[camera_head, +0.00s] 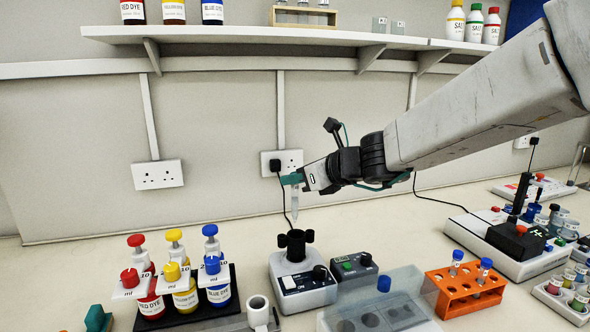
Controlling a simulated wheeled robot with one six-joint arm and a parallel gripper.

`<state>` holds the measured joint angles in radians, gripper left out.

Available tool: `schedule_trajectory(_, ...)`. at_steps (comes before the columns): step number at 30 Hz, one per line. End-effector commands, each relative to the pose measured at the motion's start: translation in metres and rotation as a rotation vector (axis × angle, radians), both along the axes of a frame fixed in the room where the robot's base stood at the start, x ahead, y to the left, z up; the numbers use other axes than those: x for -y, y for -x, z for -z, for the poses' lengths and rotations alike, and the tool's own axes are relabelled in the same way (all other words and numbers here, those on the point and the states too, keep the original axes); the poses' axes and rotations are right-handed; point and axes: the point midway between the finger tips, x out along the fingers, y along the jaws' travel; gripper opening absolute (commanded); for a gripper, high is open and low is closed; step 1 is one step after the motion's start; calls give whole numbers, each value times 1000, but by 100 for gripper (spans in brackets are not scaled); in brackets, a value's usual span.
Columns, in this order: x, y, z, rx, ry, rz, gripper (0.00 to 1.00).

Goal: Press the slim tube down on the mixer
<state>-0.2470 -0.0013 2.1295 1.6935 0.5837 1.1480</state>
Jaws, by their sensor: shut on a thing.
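My gripper (291,179) comes in from the upper right and is shut on the slim tube (295,207). The tube is clear, with a tapered lower end, and hangs about upright below the fingertips. The mixer (303,292) is a light grey box with a black cup-like head (294,242) on top, a white switch and a dark knob. The tube's tip is just above the mixer head in the picture. I cannot tell whether it is exactly over the cup's centre. The top of the tube is hidden by the fingertips.
Three dye bottles with pump tops (183,285) stand at the left on a black tray. A small dark control box (353,268) sits right of the mixer. An orange rack (468,292) holds blue-capped tubes. A wall shelf (270,36) runs above. The bench behind the mixer is mostly clear.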

Motion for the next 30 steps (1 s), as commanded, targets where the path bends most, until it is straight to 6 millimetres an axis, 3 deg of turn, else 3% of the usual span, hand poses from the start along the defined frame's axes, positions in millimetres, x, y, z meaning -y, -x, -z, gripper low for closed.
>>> schedule_trajectory(18, 0, 0, 48, -2, -1, 0, 0)
schedule_trajectory(30, 0, 0, 58, 1, -1, 1, 0)
